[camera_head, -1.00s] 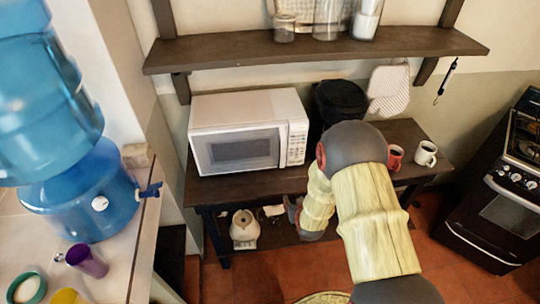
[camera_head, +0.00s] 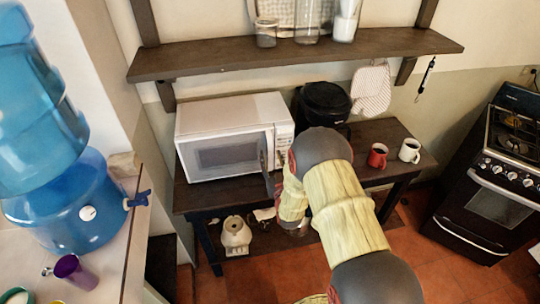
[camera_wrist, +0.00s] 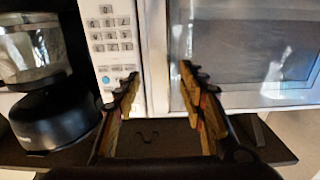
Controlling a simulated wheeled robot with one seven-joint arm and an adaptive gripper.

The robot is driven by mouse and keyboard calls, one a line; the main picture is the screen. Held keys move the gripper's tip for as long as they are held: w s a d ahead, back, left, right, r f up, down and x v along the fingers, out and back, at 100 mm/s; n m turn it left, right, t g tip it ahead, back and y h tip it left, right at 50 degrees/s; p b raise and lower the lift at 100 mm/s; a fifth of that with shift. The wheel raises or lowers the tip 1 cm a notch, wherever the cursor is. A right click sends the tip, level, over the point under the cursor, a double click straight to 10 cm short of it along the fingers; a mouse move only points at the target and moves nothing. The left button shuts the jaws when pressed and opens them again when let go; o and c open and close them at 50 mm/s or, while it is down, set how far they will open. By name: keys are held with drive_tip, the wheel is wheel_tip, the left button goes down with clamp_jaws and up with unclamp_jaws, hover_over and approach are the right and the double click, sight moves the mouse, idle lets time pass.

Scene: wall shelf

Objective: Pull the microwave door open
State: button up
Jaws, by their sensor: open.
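The white microwave (camera_head: 230,112) stands on the dark wooden table, its dark-windowed door (camera_head: 225,156) facing front and looking shut. My gripper (camera_head: 268,165) is in front of the microwave's right front side, near the edge between door and keypad; my arm partly hides this area. In the wrist view my gripper (camera_wrist: 158,82) is open and empty. One finger overlaps the keypad side (camera_wrist: 112,40), the other the door's near edge (camera_wrist: 190,45). A white vertical strip (camera_wrist: 155,55) lies between them. I cannot tell whether either finger touches the microwave.
A black appliance (camera_head: 322,100) stands right of the microwave, with a red mug (camera_head: 377,155) and a white mug (camera_head: 409,150) farther right. A wall shelf (camera_head: 300,48) runs above. A blue water dispenser (camera_head: 70,205) is at left, a stove (camera_head: 490,180) at right.

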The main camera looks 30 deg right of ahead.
drive_tip(key=shift+x, duration=1.1)
drive_tip(key=shift+c, duration=1.2)
drive_tip(key=c, duration=0.8)
clamp_jaws()
